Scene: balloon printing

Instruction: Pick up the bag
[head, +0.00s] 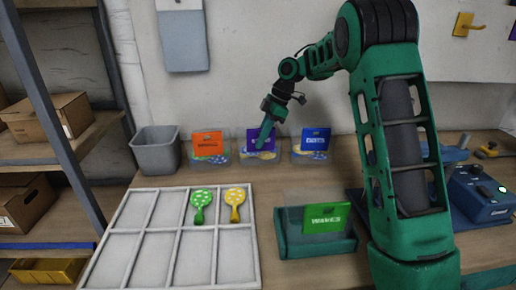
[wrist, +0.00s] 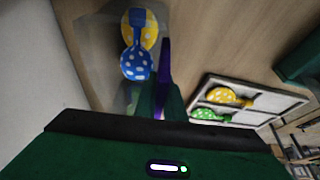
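A clear bag with a purple header card (head: 259,139) stands in the back row, between bags with orange and blue cards. In the wrist view its purple card (wrist: 164,62) shows edge-on, beside blue and yellow dotted balloons (wrist: 137,60). My gripper (head: 265,136) points down at this card from above. In the wrist view the green fingers (wrist: 160,103) lie close on both sides of the card with no clear gap, so it looks shut on the card. The bag stands level with its neighbours; its base is partly hidden.
The orange-card bag (head: 208,143) and blue-card bag (head: 313,141) stand close on either side. A grey bin (head: 156,152) is at left. A white divided tray (head: 140,222) holds green and yellow balloons. A green tray (head: 318,246) holds a green-card bag. A blue machine (head: 482,195) stands right.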

